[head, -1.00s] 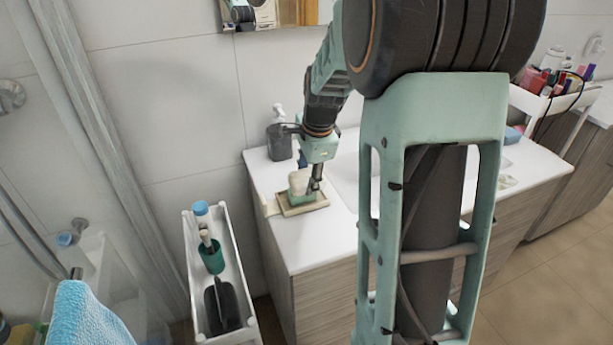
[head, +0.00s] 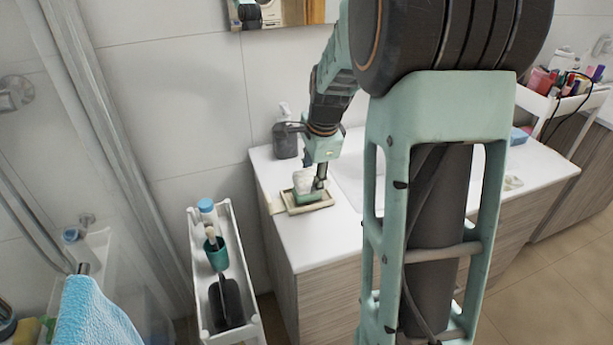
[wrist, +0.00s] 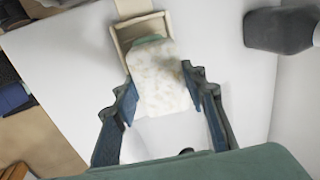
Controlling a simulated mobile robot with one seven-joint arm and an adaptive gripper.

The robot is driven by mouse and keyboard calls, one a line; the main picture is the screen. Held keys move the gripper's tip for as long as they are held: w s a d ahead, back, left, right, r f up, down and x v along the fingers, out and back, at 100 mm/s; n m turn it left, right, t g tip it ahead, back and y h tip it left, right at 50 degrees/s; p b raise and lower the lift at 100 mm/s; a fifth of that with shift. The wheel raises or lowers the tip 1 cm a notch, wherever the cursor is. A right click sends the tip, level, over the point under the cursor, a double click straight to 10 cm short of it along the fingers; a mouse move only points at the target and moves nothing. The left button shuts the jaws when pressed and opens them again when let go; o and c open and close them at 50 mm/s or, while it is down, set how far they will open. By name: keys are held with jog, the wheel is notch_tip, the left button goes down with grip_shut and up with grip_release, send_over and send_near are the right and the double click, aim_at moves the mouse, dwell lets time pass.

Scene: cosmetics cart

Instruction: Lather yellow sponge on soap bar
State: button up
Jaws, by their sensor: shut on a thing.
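A pale block with yellow-brown patches, which I take to be the sponge coated in foam (wrist: 158,88), is between my gripper's fingers (wrist: 160,80) in the wrist view. My gripper is shut on it. In the head view the sponge (head: 303,180) sits just above a green block, apparently the soap bar (head: 306,195), in a beige soap dish (head: 320,207) on the counter's left end. The two look in contact. In the wrist view the sponge hides most of the soap; only a green edge (wrist: 149,41) shows in the dish (wrist: 122,36).
A dark pump bottle (head: 285,142) stands behind the dish at the wall. The sink (head: 347,180) is to the right. A narrow white cart (head: 196,262) with a teal cup and a dark brush stands left of the counter. The counter front (head: 315,250) is clear.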

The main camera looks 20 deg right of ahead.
jog(key=shift+d, duration=0.2)
jog(key=shift+a, duration=1.4)
jog(key=shift+d, duration=1.4)
jog(key=shift+a, duration=1.4)
jog(key=shift+d, duration=1.45)
notch_tip(320, 180, up, 7)
jog(key=p, duration=0.6)
